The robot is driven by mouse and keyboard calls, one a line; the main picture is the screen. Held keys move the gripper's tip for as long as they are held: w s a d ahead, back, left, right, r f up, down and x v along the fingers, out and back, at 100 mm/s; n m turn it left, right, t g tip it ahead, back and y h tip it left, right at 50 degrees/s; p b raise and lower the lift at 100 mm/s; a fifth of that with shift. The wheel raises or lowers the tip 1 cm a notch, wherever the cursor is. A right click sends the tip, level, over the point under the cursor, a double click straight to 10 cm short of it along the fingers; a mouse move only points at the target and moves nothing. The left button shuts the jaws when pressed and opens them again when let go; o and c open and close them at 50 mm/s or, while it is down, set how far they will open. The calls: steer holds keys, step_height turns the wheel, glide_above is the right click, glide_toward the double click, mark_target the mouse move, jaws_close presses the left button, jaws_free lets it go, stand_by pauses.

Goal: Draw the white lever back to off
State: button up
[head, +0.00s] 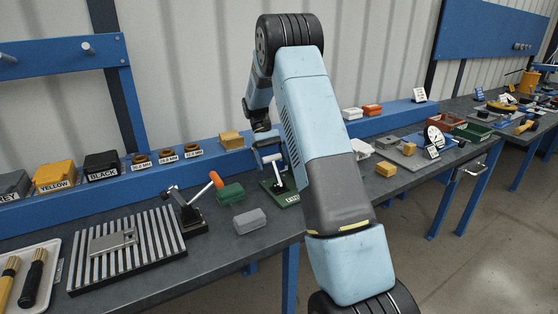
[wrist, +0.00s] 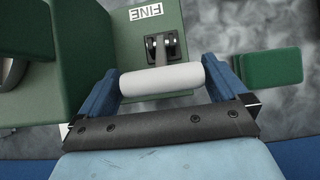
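The white lever (wrist: 162,80) has a thick white cylindrical handle, on a thin metal arm pivoted in a dark bracket on a green base (wrist: 120,48) marked FINE. My gripper (wrist: 165,88) is at the handle, its blue fingers wide apart, one by each end. The handle lies crosswise between them; I cannot tell whether they press on its ends. In the head view my gripper (head: 268,149) reaches down over the bench, and the white handle (head: 272,158) shows just below it. The lever's green base (head: 285,197) is partly hidden behind my arm.
A lever with an orange handle (head: 216,179) stands to the left, near a green block (head: 230,193) and a grey block (head: 250,221). A striped plate (head: 150,259) lies further left. A green block (wrist: 268,68) is close right of my fingers in the wrist view.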

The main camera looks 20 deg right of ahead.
steer(key=shift+a+r, duration=0.1)
steer(key=d+v, duration=0.1)
steer(key=v, duration=1.2)
steer(key=shift+w+a+r, duration=0.15)
steer(key=shift+w+a, duration=0.15)
steer(key=shift+a, duration=0.25)
